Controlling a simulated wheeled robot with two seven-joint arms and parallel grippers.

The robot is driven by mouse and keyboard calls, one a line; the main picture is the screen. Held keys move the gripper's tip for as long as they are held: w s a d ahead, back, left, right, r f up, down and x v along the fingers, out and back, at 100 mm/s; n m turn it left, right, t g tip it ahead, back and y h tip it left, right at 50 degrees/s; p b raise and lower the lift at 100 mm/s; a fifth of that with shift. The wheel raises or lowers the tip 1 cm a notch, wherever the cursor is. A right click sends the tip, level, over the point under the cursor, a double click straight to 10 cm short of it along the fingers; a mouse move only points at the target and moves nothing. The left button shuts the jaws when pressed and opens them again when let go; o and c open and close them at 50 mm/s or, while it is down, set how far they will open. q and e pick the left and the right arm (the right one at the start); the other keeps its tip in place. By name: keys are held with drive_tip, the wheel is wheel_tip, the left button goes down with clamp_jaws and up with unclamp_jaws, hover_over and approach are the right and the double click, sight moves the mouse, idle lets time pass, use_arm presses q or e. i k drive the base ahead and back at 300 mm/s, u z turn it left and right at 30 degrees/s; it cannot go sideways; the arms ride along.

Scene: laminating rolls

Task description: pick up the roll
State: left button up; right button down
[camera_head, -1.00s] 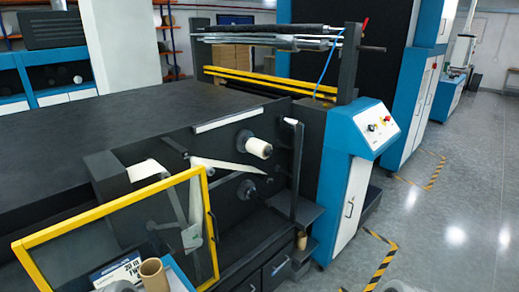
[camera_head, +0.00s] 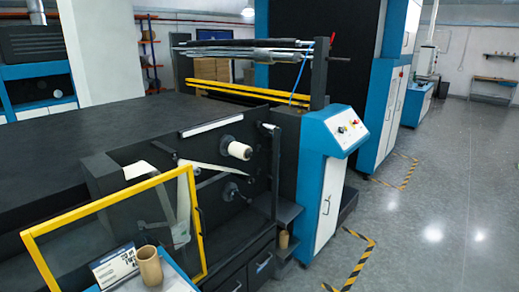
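A cream roll (camera_head: 239,150) sits on a spindle on the dark front face of the laminating machine (camera_head: 60,135), its end pointing toward the right. A tan cardboard tube (camera_head: 149,266) stands upright on a small blue-edged surface at the bottom left, beside a printed card (camera_head: 115,268). Another small tan roll (camera_head: 284,239) stands on a low dark shelf at the machine's right end. I cannot tell which of these the task means. Neither of my grippers shows in the head view.
A yellow-framed clear guard (camera_head: 108,206) stands open in front of the machine. A blue and white control cabinet (camera_head: 325,190) with buttons is at its right end. The grey floor (camera_head: 430,240) on the right is clear, with yellow-black tape marks.

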sight(236, 149)
drive_tip(key=z, duration=0.45)
drive_tip(key=i, duration=2.05)
drive_tip(key=u, duration=0.05)
